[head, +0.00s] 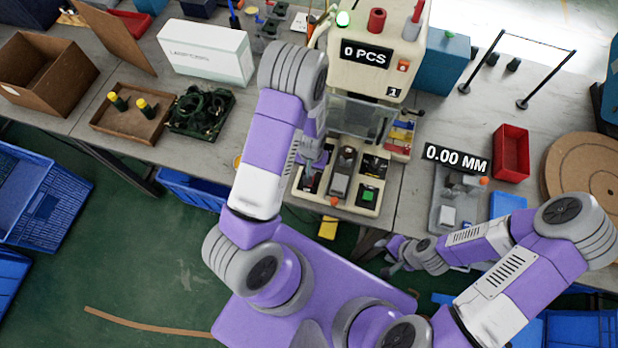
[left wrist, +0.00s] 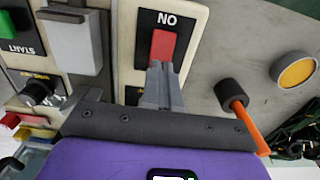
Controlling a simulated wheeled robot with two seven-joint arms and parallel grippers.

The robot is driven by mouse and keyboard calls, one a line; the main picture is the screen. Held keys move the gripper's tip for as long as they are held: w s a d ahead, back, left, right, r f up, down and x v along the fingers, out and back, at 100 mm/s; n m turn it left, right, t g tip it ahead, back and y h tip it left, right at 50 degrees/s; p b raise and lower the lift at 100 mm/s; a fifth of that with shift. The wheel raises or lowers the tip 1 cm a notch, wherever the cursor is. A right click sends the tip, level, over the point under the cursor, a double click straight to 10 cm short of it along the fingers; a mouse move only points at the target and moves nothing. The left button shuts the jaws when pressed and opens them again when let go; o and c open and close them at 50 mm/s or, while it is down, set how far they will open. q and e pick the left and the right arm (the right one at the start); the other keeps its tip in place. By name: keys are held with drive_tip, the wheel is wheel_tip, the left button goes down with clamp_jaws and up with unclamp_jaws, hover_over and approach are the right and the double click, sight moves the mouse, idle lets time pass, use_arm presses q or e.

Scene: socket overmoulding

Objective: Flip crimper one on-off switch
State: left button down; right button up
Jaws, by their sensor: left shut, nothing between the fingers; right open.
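Crimper one (head: 345,85), a cream machine with a "0 PCS" display and a "1" label, stands at the back middle in the head view. Its on-off switch (left wrist: 163,46) is a red rocker in a dark panel, with an "ON" label that appears upside down in the left wrist view. My left gripper (head: 312,168) is over the left part of the crimper's front panel. In the left wrist view its shut, empty fingertips (left wrist: 157,68) are at the switch's lower edge and overlap it; contact is unclear. My right gripper (head: 397,252) is open, low at the table's front edge.
A green start button (left wrist: 8,25), a grey block (left wrist: 70,40) and a black knob (left wrist: 38,92) sit beside the switch panel. An orange-handled tool (left wrist: 243,112) and a yellow round thing (left wrist: 297,72) are on the other side. A red bin (head: 511,150) stands right.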

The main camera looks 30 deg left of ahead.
use_arm(q)
drive_tip(key=shift+f+b, duration=0.85)
drive_tip(key=shift+f, duration=0.1)
idle(0.5)
drive_tip(key=shift+r+p, duration=2.7)
drive_tip(key=shift+r, duration=0.85)
